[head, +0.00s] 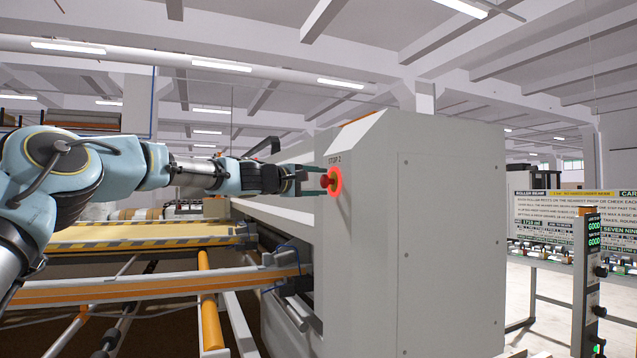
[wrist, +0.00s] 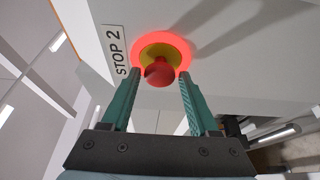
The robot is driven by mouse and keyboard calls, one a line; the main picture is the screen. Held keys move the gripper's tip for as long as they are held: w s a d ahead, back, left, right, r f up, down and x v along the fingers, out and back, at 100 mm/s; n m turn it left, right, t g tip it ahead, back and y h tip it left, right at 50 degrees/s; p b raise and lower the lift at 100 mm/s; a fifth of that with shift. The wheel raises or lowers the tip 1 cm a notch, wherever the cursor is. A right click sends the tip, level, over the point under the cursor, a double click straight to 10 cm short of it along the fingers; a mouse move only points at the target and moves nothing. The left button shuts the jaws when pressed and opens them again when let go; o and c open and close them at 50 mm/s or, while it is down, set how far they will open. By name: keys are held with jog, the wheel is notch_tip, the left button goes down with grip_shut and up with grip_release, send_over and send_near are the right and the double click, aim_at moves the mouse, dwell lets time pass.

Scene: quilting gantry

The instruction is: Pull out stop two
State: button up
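The stop two button is a red mushroom knob (head: 326,181) with a glowing red ring, on the end face of the white machine housing below a "STOP 2" label (head: 334,160). In the wrist view the red knob (wrist: 159,74) stands out from a yellow base inside the lit ring, next to the label (wrist: 117,50). My gripper (head: 315,181) is level with the knob and close in front of it. In the wrist view my gripper's green fingers (wrist: 159,78) are apart, one on each side of the knob, with gaps visible between them and it.
The white housing (head: 450,220) fills the middle right. Left of it are a striped yellow bed (head: 140,235) and an orange rail (head: 150,290), below my arm. A roller rack with a sign board (head: 560,215) and a panel of green displays (head: 592,240) stand at right.

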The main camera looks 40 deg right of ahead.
grip_shut()
dwell(0.3)
jog(key=shift+w+a+f+b, duration=0.2)
jog(key=shift+a+b, duration=0.15)
jog(key=shift+b, duration=0.25)
jog(key=shift+w+a+b, duration=0.15)
jog(key=shift+a+b, duration=0.25)
jog(key=shift+b, duration=0.05)
jog(key=shift+r, duration=0.1)
jog(key=shift+o, duration=1.6)
grip_release()
jog(key=shift+a, duration=0.1)
